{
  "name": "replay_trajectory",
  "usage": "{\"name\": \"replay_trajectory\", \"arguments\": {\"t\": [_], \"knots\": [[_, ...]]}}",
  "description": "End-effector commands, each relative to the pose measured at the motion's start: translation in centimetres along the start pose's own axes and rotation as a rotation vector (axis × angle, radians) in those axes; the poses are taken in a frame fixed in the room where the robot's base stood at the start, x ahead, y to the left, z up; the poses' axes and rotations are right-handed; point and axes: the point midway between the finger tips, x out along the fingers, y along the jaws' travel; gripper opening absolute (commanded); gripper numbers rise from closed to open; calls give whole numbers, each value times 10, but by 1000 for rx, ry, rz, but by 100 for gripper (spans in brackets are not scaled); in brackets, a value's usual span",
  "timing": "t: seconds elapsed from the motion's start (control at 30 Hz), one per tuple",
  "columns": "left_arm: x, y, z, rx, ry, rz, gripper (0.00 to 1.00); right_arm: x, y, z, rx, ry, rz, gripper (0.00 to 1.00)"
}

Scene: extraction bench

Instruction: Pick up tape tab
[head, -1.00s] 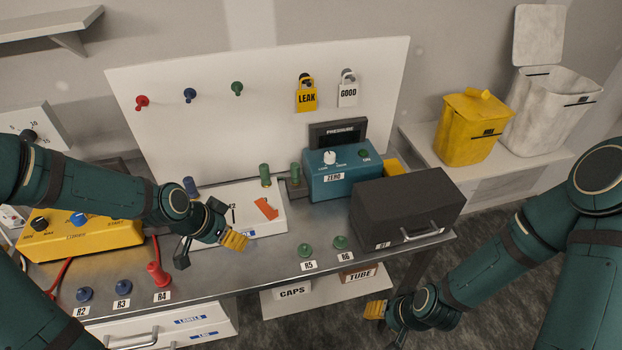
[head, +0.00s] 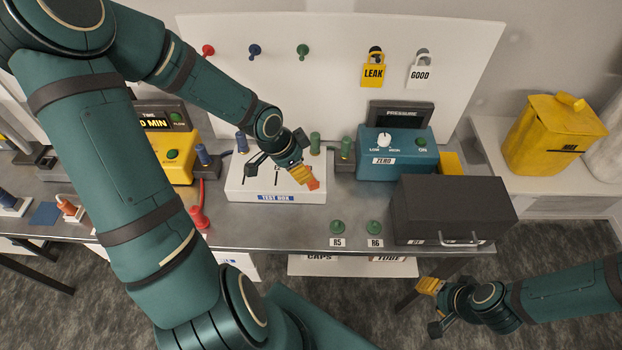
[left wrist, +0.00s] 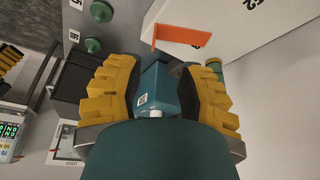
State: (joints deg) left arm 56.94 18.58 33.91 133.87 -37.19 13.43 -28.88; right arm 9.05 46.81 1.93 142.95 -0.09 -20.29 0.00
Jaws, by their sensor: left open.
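The orange tape tab (head: 314,185) is on the white test box (head: 234,184), at its right part. My left gripper (head: 302,174) is over the box with its yellow fingertips right by the tab, partly covering it in the head view. In the left wrist view the tab (left wrist: 182,34) stands out from the white box face, beyond the open, empty yellow fingers (left wrist: 158,85). I cannot tell whether a finger touches it. My right gripper (head: 430,287) hangs off the bench's front edge at the right; its opening is unclear.
Green posts (head: 315,143) stand behind the tab. The teal pressure unit (head: 400,165) and dark case (head: 452,208) are to the right. Green knobs R5 (head: 337,227) and R6 (head: 374,227) sit near the front edge. A red plug (head: 198,217) is left of the box.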

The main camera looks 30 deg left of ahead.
Motion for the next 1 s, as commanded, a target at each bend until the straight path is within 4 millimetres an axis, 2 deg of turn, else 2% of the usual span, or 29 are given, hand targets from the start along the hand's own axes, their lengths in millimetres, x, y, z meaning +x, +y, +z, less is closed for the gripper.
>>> {"name": "replay_trajectory", "arguments": {"t": [0.3,0.57,1.0], "knots": [[30,2,-1,2,0,3,37,0,0,0,0,0,0,47],[40,2,0,2,-1,2,37,1,1,0,0,0,0,47],[87,9,-2,4,0,1,37,31,12,5,4,2,3,47]]}}
